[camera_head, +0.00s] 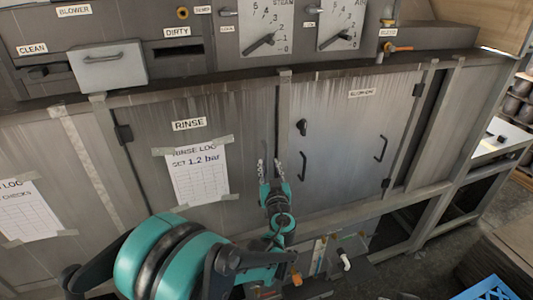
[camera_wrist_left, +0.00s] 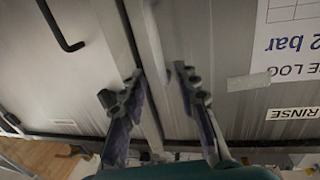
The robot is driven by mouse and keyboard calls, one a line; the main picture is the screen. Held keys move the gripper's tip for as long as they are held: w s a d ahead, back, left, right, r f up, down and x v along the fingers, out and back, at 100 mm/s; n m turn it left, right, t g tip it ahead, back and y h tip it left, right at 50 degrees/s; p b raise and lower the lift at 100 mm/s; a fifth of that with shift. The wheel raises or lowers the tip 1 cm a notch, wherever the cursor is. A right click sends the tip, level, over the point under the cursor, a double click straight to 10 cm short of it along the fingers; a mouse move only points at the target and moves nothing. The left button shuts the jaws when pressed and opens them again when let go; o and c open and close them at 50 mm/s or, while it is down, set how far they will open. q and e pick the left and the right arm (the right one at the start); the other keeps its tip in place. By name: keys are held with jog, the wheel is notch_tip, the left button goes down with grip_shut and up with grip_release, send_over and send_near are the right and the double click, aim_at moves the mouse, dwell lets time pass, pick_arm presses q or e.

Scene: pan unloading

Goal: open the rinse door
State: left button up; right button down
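The rinse door (camera_head: 235,120) is a grey metal panel with a RINSE label (camera_head: 189,124) and a taped rinse log sheet (camera_head: 198,174). It looks shut, its right edge close to the post. My left gripper (camera_head: 269,164) is in front of its lower right edge, fingers pointing at the panel. In the left wrist view the fingers (camera_wrist_left: 158,95) are apart, with the post and door edge seen between them. Whether they touch the door, and whether a rinse handle is hidden behind them, I cannot tell. The right gripper is not in view.
A grey box front (camera_head: 108,66) juts out upper left. A low shelf with pipes (camera_head: 345,258) lies below.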

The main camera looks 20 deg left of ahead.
aim_at(267, 157)
pick_arm(q)
jog(key=x, duration=0.6)
grip_shut()
